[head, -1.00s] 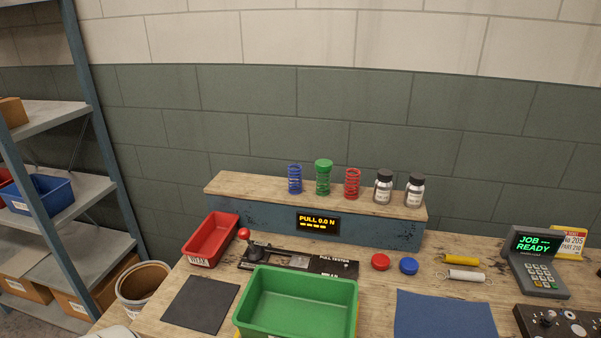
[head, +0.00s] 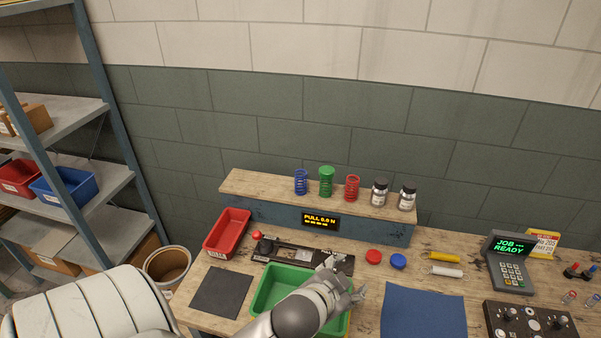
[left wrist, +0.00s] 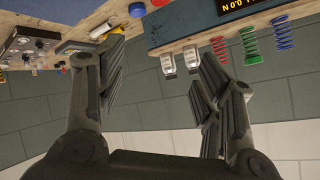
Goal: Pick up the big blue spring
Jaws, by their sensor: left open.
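The big blue spring (head: 301,182) stands upright on the wooden shelf (head: 250,187) at the back of the bench, left of a green spring with a green cap (head: 326,181) and a red spring (head: 352,188). In the left wrist view the blue spring (left wrist: 283,33) is at the upper right, outside the fingers. My left gripper (head: 345,282) is over the green bin, in front of and below the shelf. It is open and empty, and its fingers also show in the left wrist view (left wrist: 155,85). My right gripper is not in view.
Two capped jars (head: 379,192) stand right of the springs. The green bin (head: 262,297), red tray (head: 228,232), pull tester (head: 300,252), red cap (head: 373,257) and blue cap (head: 398,261) lie in front. The blue mat (head: 425,312) is bare.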

